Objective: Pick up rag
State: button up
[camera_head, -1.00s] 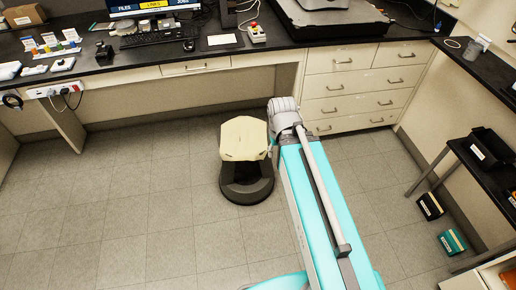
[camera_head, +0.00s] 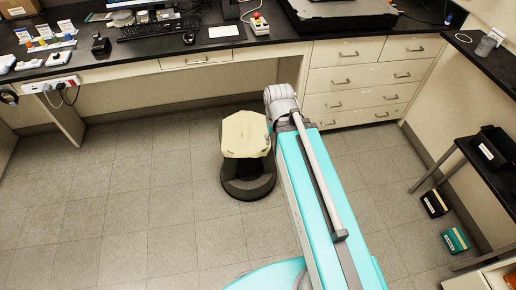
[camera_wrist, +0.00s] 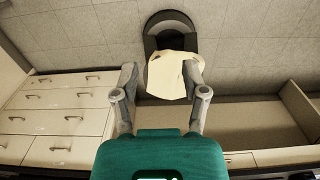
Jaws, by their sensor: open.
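A pale yellow rag (camera_head: 245,133) is draped over the top of a dark round stool (camera_head: 249,187) on the floor. In the wrist view the rag (camera_wrist: 172,75) lies between and beyond the fingertips of my gripper (camera_wrist: 160,68), with part of the dark stool (camera_wrist: 168,20) showing past it. My gripper is open, with one finger on each side and nothing held. I cannot tell how far the fingertips are above the rag. In the head view my arm reaches to the right side of the stool and the gripper is mostly hidden.
A black-topped bench (camera_head: 95,65) with a keyboard (camera_head: 157,29) and small items runs along the back. Drawers (camera_head: 365,75) stand behind my arm. A black side table (camera_head: 490,165) is at the right, with two small boxes on the floor. The floor left of the stool is clear.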

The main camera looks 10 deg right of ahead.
aim_at(257, 149)
jog(key=o, duration=0.4)
jog(key=shift+c, duration=0.2)
jog(key=shift+o, duration=1.1)
jog(key=shift+w+f+b, duration=0.15)
jog(key=shift+f+b, duration=0.1)
jog(key=shift+b, duration=0.05)
jog(key=w+f+n+b, duration=0.1)
jog(key=w+f+b, duration=0.8)
jog(key=f+b, duration=0.1)
jog(key=w+f+n+b, duration=0.1)
jog(key=w+f+b, duration=0.9)
jog(key=w+f+n+b, duration=0.1)
jog(key=w+f+b, duration=0.8)
jog(key=f+b, duration=0.1)
jog(key=shift+w+a+f, duration=0.2)
jog(key=shift+a, duration=0.2)
jog(key=shift+w+f+b, duration=0.2)
jog(key=shift+w+b, duration=0.1)
jog(key=shift+b, duration=0.1)
jog(key=shift+f, duration=0.1)
notch_tip(257, 149, down, 10)
jog(key=b, duration=1)
jog(key=shift+f, duration=0.1)
